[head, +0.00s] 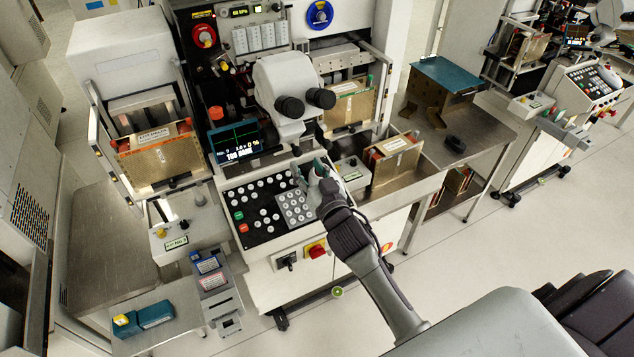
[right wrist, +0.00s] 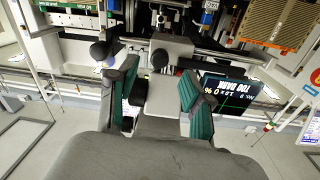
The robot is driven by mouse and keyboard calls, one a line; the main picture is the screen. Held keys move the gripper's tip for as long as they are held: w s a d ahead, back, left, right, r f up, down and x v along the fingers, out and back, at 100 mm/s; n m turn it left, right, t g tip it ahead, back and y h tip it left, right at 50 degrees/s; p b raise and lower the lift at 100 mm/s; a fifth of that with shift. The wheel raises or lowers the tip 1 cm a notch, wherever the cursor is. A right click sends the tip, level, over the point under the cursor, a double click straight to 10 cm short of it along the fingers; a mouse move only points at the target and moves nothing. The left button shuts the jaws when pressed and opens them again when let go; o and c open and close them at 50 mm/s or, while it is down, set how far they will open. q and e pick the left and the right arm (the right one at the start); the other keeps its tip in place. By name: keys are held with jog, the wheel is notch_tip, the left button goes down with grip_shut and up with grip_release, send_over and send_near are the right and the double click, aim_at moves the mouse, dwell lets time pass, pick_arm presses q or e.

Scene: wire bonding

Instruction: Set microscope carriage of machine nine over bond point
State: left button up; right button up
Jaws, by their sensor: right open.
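The white microscope (head: 283,82) with two black eyepieces stands at the middle of the machine in the head view. A small screen (head: 236,141) left below it reads "No. 9", "0 %" and "TOO DARK"; the screen also shows in the right wrist view (right wrist: 228,91). My right gripper (head: 309,170) is below the eyepieces, over the upper edge of the keypad panel. In the right wrist view its green-padded fingers (right wrist: 158,88) are spread with nothing held between them. A grey block with a black knob lies beyond them. The bond point cannot be made out. My left gripper is not in view.
Magazine boxes stand at left (head: 155,150) and right (head: 393,160) of the machine. A red emergency switch (head: 317,250) is on the front. A steel side table (head: 470,135) is at right.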

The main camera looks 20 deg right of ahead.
jog(key=s, duration=0.7)
jog(key=shift+w, duration=0.1)
jog(key=s+a+f+n+g+b, duration=0.1)
jog(key=s+f+g, duration=0.25)
jog(key=f, duration=0.85)
jog(key=s+f+g+b, duration=0.15)
jog(key=s+f, duration=0.25)
jog(key=f, duration=0.8)
jog(key=s+a+f+n+g, duration=0.1)
jog(key=s+f+g, duration=0.25)
jog(key=f, duration=0.85)
jog(key=s+f+g+b, duration=0.1)
jog(key=s+f+g, duration=0.1)
jog(key=s+f, duration=0.5)
jog(key=s+d+f+n+g+b, duration=0.1)
jog(key=s+f+g, duration=0.2)
jog(key=s+f, duration=0.5)
jog(key=s+d+f+n+g+b, duration=0.1)
jog(key=s+f+g, duration=0.2)
jog(key=s, duration=1.5)
notch_tip(320, 180, down, 5)
jog(key=shift+s+r, duration=0.1)
jog(key=shift+s, duration=0.15)
jog(key=shift+w+d+g, duration=0.1)
jog(key=shift+g, duration=0.15)
